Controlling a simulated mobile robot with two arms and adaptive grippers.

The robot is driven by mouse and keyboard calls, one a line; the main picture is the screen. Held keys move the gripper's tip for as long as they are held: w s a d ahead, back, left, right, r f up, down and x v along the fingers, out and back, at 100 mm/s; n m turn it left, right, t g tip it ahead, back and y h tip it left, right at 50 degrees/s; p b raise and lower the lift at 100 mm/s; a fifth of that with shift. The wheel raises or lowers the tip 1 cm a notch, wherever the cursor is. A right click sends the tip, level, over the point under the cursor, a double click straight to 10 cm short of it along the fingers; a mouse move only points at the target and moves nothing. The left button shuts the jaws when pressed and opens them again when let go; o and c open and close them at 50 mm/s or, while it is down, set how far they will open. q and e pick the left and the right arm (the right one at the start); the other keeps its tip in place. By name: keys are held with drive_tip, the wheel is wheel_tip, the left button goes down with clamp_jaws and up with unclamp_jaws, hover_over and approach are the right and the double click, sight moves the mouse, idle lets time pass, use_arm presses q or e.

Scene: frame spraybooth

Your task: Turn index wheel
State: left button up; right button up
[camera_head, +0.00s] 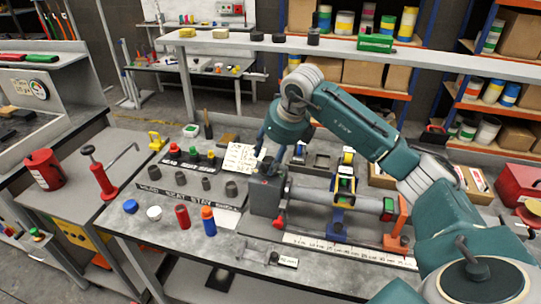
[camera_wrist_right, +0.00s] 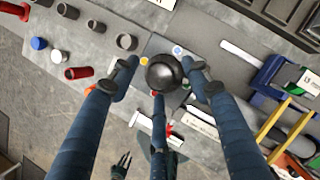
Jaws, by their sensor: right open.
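My right gripper (camera_head: 268,166) is over the grey headstock block (camera_head: 265,196) on the bench, at the left end of a long fixture. In the right wrist view my right gripper (camera_wrist_right: 163,86) has its blue fingers spread. A dark round knob (camera_wrist_right: 164,70) lies between the fingertips, with gaps on both sides. I cannot tell whether this knob belongs to the index wheel. The wheel itself is not clearly visible in the head view, where the gripper covers part of the block. My left gripper is not in the head view.
The fixture's grey cylinder (camera_head: 358,201) runs right to an orange bracket (camera_head: 396,216). A white ruler strip (camera_head: 345,250) lies in front.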

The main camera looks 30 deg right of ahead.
drive_tip(key=c, duration=1.1)
drive_tip(key=shift+c, duration=0.3)
drive_tip(key=shift+n, duration=0.3)
drive_tip(key=shift+d+n+y+b, duration=0.15)
drive_tip(key=shift+n+y+b, duration=0.35)
drive_tip(key=shift+n, duration=0.5)
drive_tip(key=n+y, duration=0.1)
drive_tip(key=n, duration=0.1)
drive_tip(key=shift+w+d+r+n+g, duration=0.1)
drive_tip(key=shift+n+g, duration=0.2)
drive_tip(key=n, duration=0.1)
drive_tip(key=n+g+y, duration=0.1)
drive_tip(key=n, duration=0.1)
drive_tip(key=shift+w+d+r+n, duration=0.1)
drive_tip(key=shift+w+n, duration=0.05)
drive_tip(key=shift+n, duration=0.15)
drive_tip(key=n, duration=0.2)
drive_tip(key=n+g+y+p, duration=0.1)
drive_tip(key=n, duration=0.1)
drive_tip(key=shift+w+n+g, duration=0.2)
drive_tip(key=shift+n+g, duration=0.1)
drive_tip(key=n+g, duration=0.1)
drive_tip(key=n, duration=0.2)
drive_tip(key=shift+w, duration=0.15)
drive_tip(key=shift+n+g+p, duration=0.35)
drive_tip(key=shift+n+g, duration=0.35)
drive_tip(key=shift+n, duration=1)
